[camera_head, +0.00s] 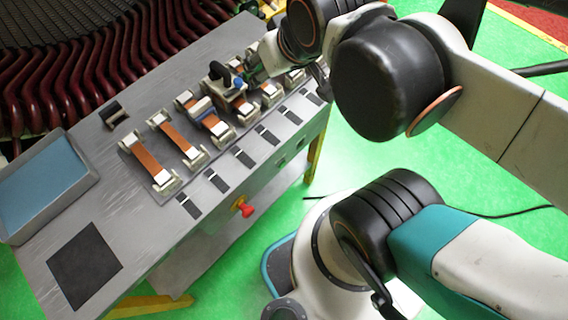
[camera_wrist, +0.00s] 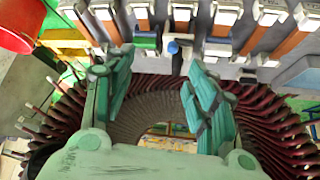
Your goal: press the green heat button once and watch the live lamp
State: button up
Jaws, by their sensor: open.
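I cannot make out the green heat button or the live lamp for certain. Small dark round fittings (camera_head: 281,162) show on the bench's front face, too small to identify. A red knob (camera_head: 243,207) sits on the same face, to the left of them. My gripper (camera_wrist: 155,92) has two green fingers spread apart, with nothing between them in the wrist view. In the head view my arm reaches over the far right part of the bench (camera_head: 85,160), and my wrist partly hides the gripper there. A blue-topped part (camera_wrist: 173,47) stands beyond the fingers in the wrist view.
Several copper bars (camera_head: 165,159) in pale clamps line the bench, with a row of dark-and-white plates (camera_head: 217,181) along its front edge. A blue tray (camera_head: 45,185) sits at left. A dark red finned ring (camera_wrist: 265,112) lies beyond my fingers.

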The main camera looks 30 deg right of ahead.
grip_shut()
dwell(1.1)
